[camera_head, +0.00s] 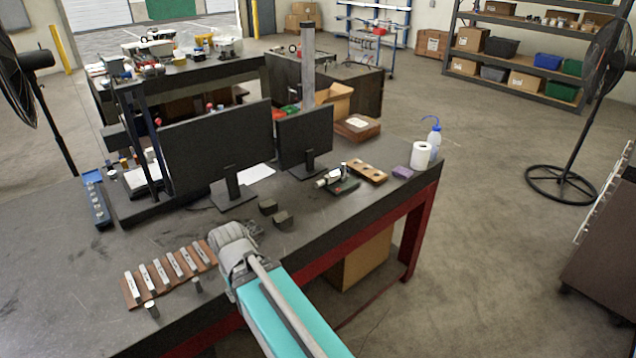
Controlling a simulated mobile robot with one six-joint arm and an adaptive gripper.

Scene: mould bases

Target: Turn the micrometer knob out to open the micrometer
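The micrometer (334,179) appears as a small silver and dark instrument on a green base, on the bench right of the two monitors. Its knob and gap are too small to make out. My gripper (248,232) is at the end of my grey and teal arm, over the front edge of the bench, left of and nearer than the micrometer and apart from it. The wrist hides most of the gripper, so its fingers do not show clearly.
Two dark blocks (275,212) show just beyond my wrist. A wooden holed block (368,173), a purple box (402,172), a paper roll (420,156) and a wash bottle (433,142) stand right of the micrometer. Monitors (216,150) rise behind. A brown rack (168,272) lies left.

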